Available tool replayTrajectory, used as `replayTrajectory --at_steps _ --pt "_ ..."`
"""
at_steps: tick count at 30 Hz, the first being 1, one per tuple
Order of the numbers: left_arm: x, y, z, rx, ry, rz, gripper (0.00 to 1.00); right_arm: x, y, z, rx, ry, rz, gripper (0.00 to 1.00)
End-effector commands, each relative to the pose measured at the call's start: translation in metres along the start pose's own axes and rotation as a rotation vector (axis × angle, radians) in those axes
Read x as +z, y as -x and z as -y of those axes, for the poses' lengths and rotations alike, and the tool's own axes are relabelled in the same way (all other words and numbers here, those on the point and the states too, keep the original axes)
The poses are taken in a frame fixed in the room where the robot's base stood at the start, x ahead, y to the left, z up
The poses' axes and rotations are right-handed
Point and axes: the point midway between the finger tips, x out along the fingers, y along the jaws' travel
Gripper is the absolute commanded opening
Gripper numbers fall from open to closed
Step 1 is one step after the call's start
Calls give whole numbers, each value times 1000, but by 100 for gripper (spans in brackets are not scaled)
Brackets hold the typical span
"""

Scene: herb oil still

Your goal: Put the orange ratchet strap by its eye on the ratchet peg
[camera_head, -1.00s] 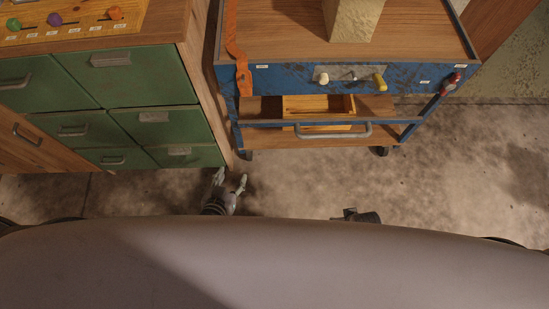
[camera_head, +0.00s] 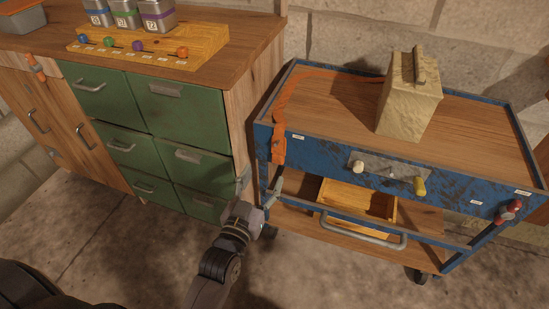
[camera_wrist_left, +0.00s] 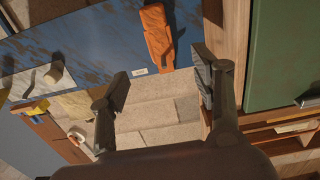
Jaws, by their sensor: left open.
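The orange ratchet strap (camera_head: 279,147) hangs over the left end of the blue cart's front edge, and its thin webbing runs back across the cart top. Its hanging end also shows in the left wrist view (camera_wrist_left: 157,35), ahead of the fingers. My left gripper (camera_head: 258,190) is open and empty, just below the strap's hanging end in the head view, between the cabinet and the cart. Its two fingers show apart in the left wrist view (camera_wrist_left: 162,82). I cannot tell which fitting is the ratchet peg; the labels are too small to read. My right gripper is out of view.
The blue cart (camera_head: 330,160) has a white knob (camera_head: 358,167), a yellow knob (camera_head: 420,187) and a handle (camera_head: 360,230) in front. A beige block-shaped object (camera_head: 408,105) stands on top. The green-drawer cabinet (camera_head: 130,110) is close on the left, with another orange piece (camera_head: 37,68).

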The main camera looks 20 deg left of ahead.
Motion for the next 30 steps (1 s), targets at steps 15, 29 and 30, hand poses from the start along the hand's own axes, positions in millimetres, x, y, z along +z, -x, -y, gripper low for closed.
replayTrajectory --at_steps 15,29,30 --pt "1 -90 0 -1 1 -1 58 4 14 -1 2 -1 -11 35" --pt "0 -100 0 0 1 1 58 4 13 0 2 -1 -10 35" --pt "0 -100 0 0 1 1 55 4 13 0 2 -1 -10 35"
